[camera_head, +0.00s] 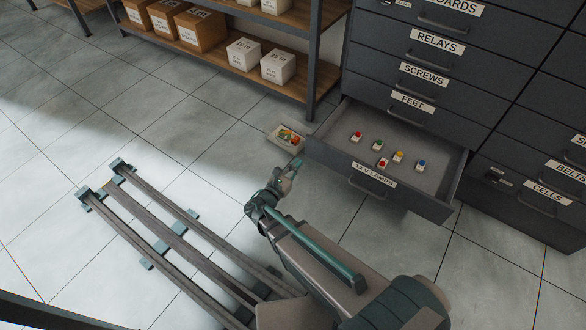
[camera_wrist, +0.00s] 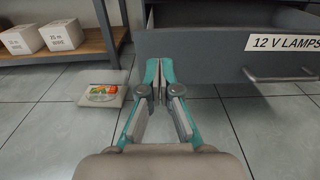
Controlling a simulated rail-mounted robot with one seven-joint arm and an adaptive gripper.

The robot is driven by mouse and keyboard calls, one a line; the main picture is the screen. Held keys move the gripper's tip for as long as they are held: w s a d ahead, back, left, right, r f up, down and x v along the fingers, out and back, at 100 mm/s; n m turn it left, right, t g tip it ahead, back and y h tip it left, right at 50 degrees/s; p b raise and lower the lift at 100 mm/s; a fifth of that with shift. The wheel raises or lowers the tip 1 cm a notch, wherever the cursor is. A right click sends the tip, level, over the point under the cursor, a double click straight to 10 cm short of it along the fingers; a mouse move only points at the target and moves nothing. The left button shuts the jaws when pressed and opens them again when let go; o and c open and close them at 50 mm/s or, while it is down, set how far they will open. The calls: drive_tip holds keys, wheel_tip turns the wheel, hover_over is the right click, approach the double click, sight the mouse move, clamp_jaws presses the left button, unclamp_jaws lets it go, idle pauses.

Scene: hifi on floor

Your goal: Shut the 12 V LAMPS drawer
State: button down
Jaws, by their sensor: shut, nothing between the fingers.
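The 12 V LAMPS drawer (camera_head: 427,204) is the bottom drawer of the dark cabinet and stands pulled out, with several small coloured lamps (camera_head: 398,157) on its floor. Its label and bar handle (camera_head: 366,188) are on the front. In the wrist view the drawer front (camera_wrist: 215,46) fills the upper right, with the handle (camera_wrist: 280,76) at far right. My gripper (camera_head: 297,163) is shut and empty near the left end of the drawer front. Contact cannot be told.
A shelf with boxes (camera_head: 277,66) stands at the back. The CELLS drawer (camera_head: 540,190) is to the right. Tiled floor before the drawer is clear.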

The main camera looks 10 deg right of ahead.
sight(315, 141)
drive_tip(key=b+x, duration=0.3)
drive_tip(key=x, duration=0.6)
drive_tip(key=shift+f, duration=0.1)
drive_tip(key=shift+w+d, duration=0.5)
